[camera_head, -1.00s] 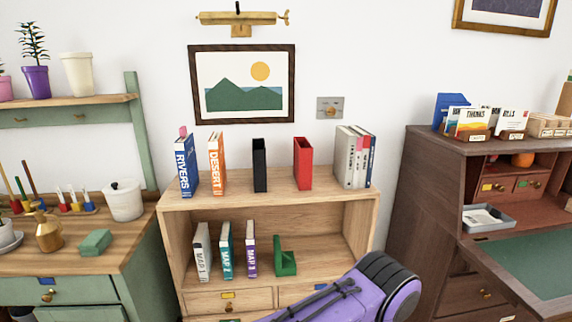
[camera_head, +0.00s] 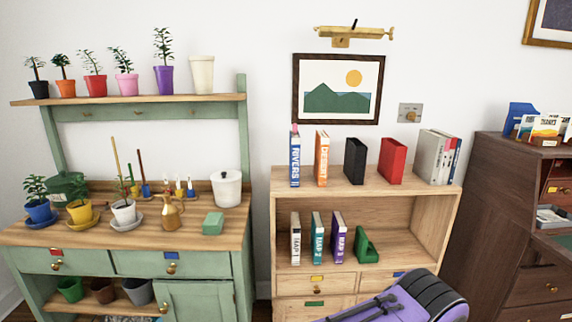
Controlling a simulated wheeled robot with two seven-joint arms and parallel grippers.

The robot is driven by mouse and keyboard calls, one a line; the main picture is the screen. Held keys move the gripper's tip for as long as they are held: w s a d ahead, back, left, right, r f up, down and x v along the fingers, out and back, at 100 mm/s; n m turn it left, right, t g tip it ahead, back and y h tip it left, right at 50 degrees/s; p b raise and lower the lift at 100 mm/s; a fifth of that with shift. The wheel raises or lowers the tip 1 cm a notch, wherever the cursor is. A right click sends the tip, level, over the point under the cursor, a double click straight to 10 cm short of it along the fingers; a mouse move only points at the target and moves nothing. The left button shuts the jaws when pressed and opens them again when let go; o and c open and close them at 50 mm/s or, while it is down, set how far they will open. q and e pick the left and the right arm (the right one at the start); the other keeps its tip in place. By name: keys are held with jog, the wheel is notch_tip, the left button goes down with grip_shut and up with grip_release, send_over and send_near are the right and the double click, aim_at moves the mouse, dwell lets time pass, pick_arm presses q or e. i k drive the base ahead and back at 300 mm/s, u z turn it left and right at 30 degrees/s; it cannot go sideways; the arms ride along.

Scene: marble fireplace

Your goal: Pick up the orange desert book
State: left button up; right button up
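The orange desert book (camera_head: 321,158) stands upright on top of the wooden bookcase (camera_head: 291,228). Its orange and white spine faces me. The blue rivers book (camera_head: 295,160) stands a little to its left, with a gap between them. A black holder or book (camera_head: 354,161) stands to its right, with a gap. Neither of my grippers is in view.
A red block-like holder (camera_head: 392,160) and a group of pale books (camera_head: 433,157) stand further right on the top. Map books (camera_head: 317,238) and a green bookend (camera_head: 366,247) are on the lower shelf. A green potting bench (camera_head: 240,225) stands left, a dark desk (camera_head: 492,215) right.

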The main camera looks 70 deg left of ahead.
aim_at(321, 151)
jog(key=k, duration=0.25)
jog(key=u, duration=1.95)
jog(key=i, duration=0.5)
jog(key=z, duration=0.1)
jog(key=k, duration=0.85)
jog(key=z, duration=1.75)
jog(key=i, duration=2.45)
jog(key=u, duration=1.65)
jog(key=i, duration=0.75)
jog(key=u, duration=0.75)
